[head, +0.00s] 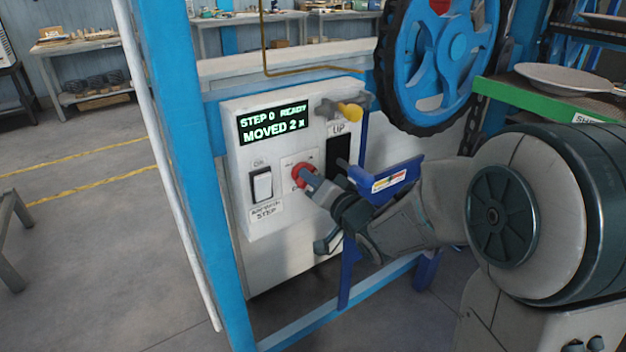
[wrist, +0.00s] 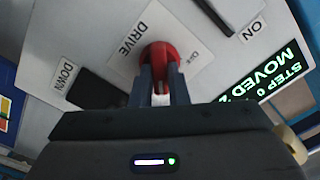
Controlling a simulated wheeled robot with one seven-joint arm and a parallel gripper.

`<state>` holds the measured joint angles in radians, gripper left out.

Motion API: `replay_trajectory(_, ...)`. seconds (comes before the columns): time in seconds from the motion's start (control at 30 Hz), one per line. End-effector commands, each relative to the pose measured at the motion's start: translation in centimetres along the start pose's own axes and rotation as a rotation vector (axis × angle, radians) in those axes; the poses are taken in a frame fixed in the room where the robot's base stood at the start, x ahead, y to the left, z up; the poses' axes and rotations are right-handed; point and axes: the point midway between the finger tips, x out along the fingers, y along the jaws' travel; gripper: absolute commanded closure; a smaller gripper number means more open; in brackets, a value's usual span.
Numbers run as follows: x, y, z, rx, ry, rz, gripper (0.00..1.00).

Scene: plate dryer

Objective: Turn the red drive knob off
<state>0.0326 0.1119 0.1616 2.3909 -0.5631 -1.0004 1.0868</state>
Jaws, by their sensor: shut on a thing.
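The red drive knob (head: 301,174) sits on a white control panel (head: 255,215) in the head view. In the wrist view the red knob (wrist: 160,60) is at the upper middle, beside the printed word DRIVE. My gripper (head: 313,180) reaches it from the right. In the wrist view my gripper's fingers (wrist: 160,85) are shut on the knob, one on each side. The fingers and the knob's own body hide part of its markings, so its exact setting cannot be read.
The panel also has a white rocker switch (head: 262,185), a lit display (head: 273,125) reading "STEP 0 READY MOVED 2 x", and a yellow-ended lever (head: 350,110). A blue frame post (head: 190,150) stands left. A black-rimmed blue wheel (head: 440,65) is above right, near a green-edged shelf (head: 545,105).

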Motion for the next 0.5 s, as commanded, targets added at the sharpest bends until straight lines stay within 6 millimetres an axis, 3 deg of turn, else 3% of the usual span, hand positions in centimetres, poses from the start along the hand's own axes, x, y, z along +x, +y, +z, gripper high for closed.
replay_trajectory(0.27,-0.02,0.16,0.22,-0.100,0.001,-0.001,1.00)
replay_trajectory(0.5,-0.02,0.16,0.34,-0.293,0.001,-0.002,1.00)
